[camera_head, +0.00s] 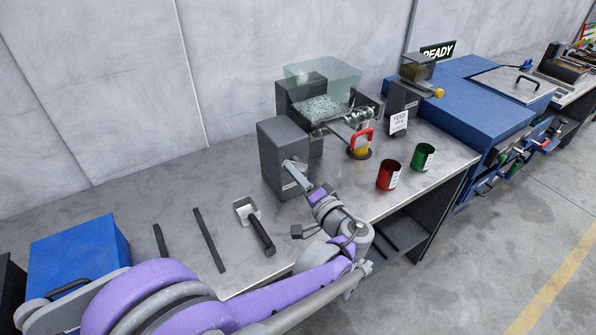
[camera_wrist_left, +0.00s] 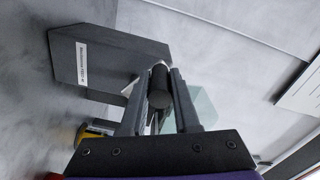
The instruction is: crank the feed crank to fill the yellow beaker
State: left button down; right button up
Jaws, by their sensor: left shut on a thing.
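The feed crank's dark grey housing (camera_head: 275,150) stands on the bench. My left gripper (camera_head: 300,178) is at the housing's front right side. In the left wrist view, my left gripper (camera_wrist_left: 160,105) is shut on the dark round crank handle (camera_wrist_left: 159,84), beside the grey housing (camera_wrist_left: 105,65). The crank arm is mostly hidden by the fingers. The yellow beaker (camera_head: 361,151) stands on a dark round pad below the chute, with a red handle-like part (camera_head: 361,136) at it. Its fill level cannot be told. My right gripper is not in view.
A clear hopper (camera_head: 322,80) of pale grains stands behind the housing. A red beaker (camera_head: 388,175) and a green beaker (camera_head: 424,157) stand to the right. A scoop (camera_head: 261,235), dark bars (camera_head: 209,239) and a blue box (camera_head: 80,255) lie to the left. A sign reads READY (camera_head: 438,51).

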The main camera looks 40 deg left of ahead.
pick_arm(q)
jog(key=shift+f+n, duration=0.2)
jog(key=shift+n, duration=0.2)
jog(key=c, duration=0.7)
grip_release()
jog(key=shift+o, duration=0.2)
jog(key=v, duration=1.1)
jog(key=shift+b, duration=0.4)
jog(key=shift+a, duration=0.15)
